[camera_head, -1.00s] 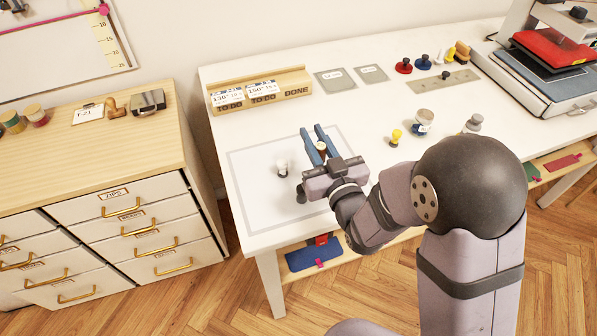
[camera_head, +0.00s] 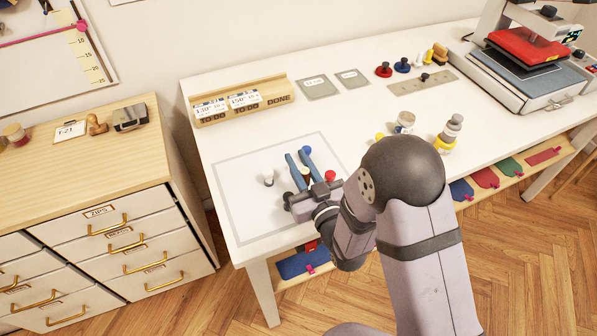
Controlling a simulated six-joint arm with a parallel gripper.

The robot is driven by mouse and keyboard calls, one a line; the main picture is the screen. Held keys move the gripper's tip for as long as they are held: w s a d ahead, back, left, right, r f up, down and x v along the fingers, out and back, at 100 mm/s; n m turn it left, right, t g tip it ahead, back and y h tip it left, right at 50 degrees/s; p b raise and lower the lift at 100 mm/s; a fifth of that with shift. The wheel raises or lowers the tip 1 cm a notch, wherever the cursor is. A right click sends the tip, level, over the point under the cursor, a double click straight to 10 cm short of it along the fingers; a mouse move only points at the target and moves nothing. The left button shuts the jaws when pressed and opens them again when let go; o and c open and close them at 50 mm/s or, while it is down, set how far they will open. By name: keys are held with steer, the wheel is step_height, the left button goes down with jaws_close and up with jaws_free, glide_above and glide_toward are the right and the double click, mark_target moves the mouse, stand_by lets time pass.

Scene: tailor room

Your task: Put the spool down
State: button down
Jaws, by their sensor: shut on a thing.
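My gripper (camera_head: 298,158) is low over the white-topped table, at the right part of the grey-outlined mat (camera_head: 243,224). Its two blue fingers are closed about a small tan spool (camera_head: 305,172), largely hidden between them. I cannot tell whether the spool touches the mat. A white spool-like piece (camera_head: 268,179) stands on the mat, left of the gripper and apart from it. A small red piece (camera_head: 330,176) shows just right of the fingers.
A wooden TO DO/DONE rack (camera_head: 240,104) stands at the back left. Right of my gripper are a yellow piece (camera_head: 379,138), a white-topped piece (camera_head: 404,122) and a grey-and-yellow one (camera_head: 447,133). A red press (camera_head: 528,50) fills the far right. The mat's left part is clear.

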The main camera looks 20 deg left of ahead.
steer(key=shift+f, duration=2.05)
steer(key=shift+f, duration=0.2)
steer(key=c, duration=1.9)
jaws_free()
steer(key=shift+r, duration=0.15)
